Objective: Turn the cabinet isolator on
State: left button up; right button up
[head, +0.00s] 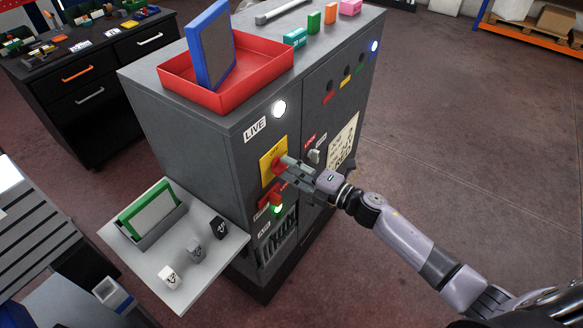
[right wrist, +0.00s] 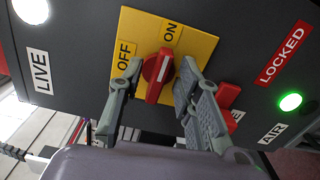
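The cabinet isolator is a red rotary knob (right wrist: 158,75) on a yellow plate (right wrist: 200,45) marked OFF and ON. The plate also shows on the cabinet front in the head view (head: 267,160). The knob's white line points up, closer to the ON label than to OFF in the right wrist view. My right gripper (right wrist: 157,75) has one finger on each side of the knob, with small gaps visible. In the head view my right gripper (head: 284,165) reaches the knob from the right and partly hides it. My left gripper is not in view.
A white lamp (head: 279,108) by the LIVE label is lit. A red handle (head: 268,198) and green lamp (head: 278,209) are below the plate. A red tray (head: 225,98) stands on the cabinet (head: 190,125). A side shelf (head: 205,270) juts out left. Floor at right is clear.

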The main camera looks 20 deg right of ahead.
jog(key=shift+s, duration=0.1)
jog(key=v, duration=1.2)
jog(key=d+f+m+h+b, duration=0.1)
jog(key=d+f+m+h, duration=0.15)
jog(key=f, duration=0.45)
jog(key=s+d+f+m+h+b, duration=0.1)
jog(key=d+f+m+h, duration=0.1)
jog(key=f+m, duration=0.35)
jog(key=d+f+m+h+b, duration=0.1)
jog(key=d+f+m+h, duration=0.1)
jog(key=f, duration=0.6)
jog(key=s+d+f+m+g+h+b, duration=0.1)
jog(key=s+f+m+g+h, duration=0.2)
jog(key=f, duration=0.5)
jog(key=s+d+f+m+g+h+b, duration=0.1)
jog(key=s+f+m, duration=0.2)
jog(key=s+f, duration=0.45)
jog(key=s+a+f+m+g+b, duration=0.2)
jog(key=s+a+f+m+g, duration=0.2)
jog(key=s+f, duration=0.7)
jog(key=s+a+f+m+g+b, duration=0.1)
jog(key=s+a+f+m+g, duration=0.3)
jog(key=s+f, duration=0.8)
jog(key=s+g, duration=0.1)
jog(key=s, duration=0.4)
jog(key=shift+s+a+b, duration=0.4)
